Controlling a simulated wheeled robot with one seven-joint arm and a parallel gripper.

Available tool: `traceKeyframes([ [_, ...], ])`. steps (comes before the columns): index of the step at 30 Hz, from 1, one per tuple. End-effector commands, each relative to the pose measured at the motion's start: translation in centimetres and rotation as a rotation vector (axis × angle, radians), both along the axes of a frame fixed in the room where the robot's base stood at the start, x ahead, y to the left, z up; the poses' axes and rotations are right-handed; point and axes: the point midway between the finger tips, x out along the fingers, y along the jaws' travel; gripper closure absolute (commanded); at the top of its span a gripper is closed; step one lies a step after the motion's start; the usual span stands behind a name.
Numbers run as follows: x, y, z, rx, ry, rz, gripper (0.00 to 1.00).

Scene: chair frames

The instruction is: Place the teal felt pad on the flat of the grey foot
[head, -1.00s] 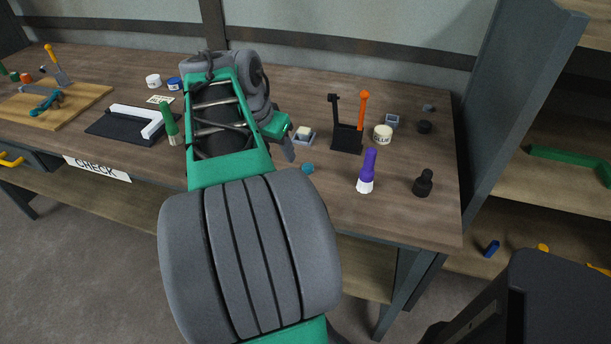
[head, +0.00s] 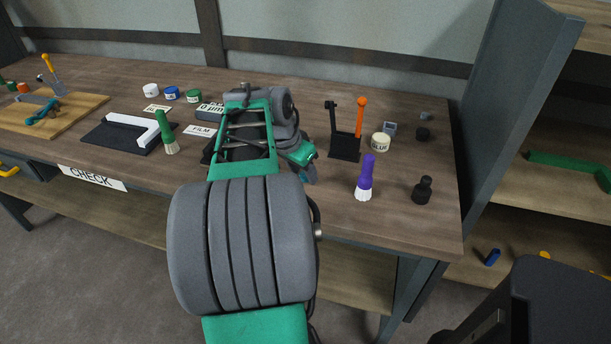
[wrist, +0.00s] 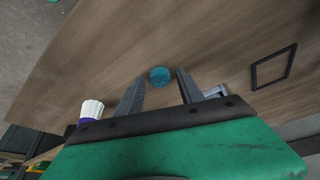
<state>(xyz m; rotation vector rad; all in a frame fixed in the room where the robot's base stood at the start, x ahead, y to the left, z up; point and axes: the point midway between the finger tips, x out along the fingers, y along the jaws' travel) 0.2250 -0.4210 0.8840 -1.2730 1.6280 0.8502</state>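The teal felt pad (wrist: 160,76) is a small round disc on the wooden bench. In the wrist view it lies in the gap near the tips of my open gripper (wrist: 160,80), with bench showing on both sides of it. I cannot tell the gripper's height above it. In the head view my gripper (head: 310,174) is low over the bench and hides most or all of the pad. A pale grey piece (wrist: 216,91) shows partly behind the right finger and may be the grey foot. A small grey block (head: 390,128) stands farther back; I cannot tell which is the foot.
A purple brush with white bristles (head: 365,180) stands right of my gripper. A black stand with an orange-handled tool (head: 345,148), a glue pot (head: 380,142) and a black bottle (head: 423,190) are nearby.

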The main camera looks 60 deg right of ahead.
Motion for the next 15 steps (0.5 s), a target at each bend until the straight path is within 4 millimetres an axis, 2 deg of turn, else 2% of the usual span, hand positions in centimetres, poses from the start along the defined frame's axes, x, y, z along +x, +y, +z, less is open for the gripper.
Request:
traceKeyframes([
  [2,0.0,0.01,0.01,0.0,0.0,0.0,0.63],
  [15,0.03,0.02,0.01,0.0,0.0,0.001,0.99],
])
